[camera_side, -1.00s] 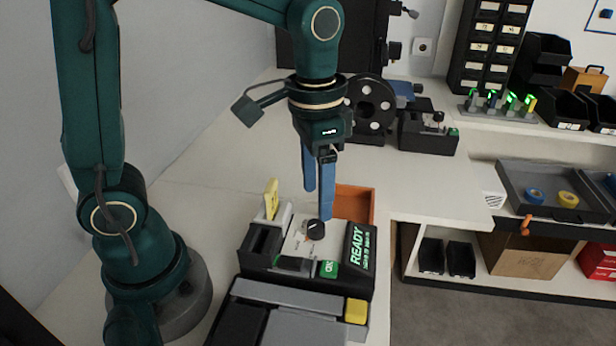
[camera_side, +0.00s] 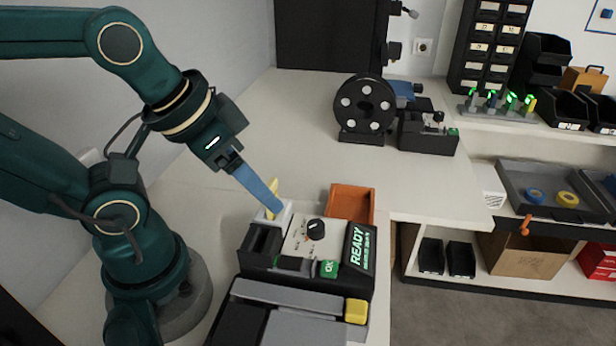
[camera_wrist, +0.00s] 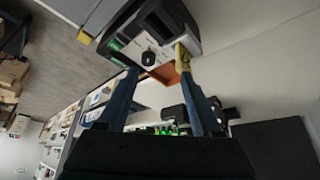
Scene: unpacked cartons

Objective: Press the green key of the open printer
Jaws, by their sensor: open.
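The open printer (camera_side: 255,262) stands on the bench in the lower middle of the side view. Its green key marked OK (camera_side: 329,269) is on the front of its top, left of a lit READY display (camera_side: 361,249). A black knob (camera_side: 316,229) sits on the pale panel behind the key. My gripper (camera_side: 272,208) has blue fingers and is tilted down to the right, by a yellow tag (camera_side: 273,190) at the printer's back left. In the wrist view my gripper (camera_wrist: 160,85) is open with nothing between its fingers; the printer (camera_wrist: 150,25) is at the top.
An orange bin (camera_side: 352,203) stands behind the printer. A yellow block (camera_side: 355,311) is at the front right of the grey-topped unit before it. A black reel (camera_side: 365,105) and a small black device (camera_side: 428,135) stand farther back. The bench between is clear.

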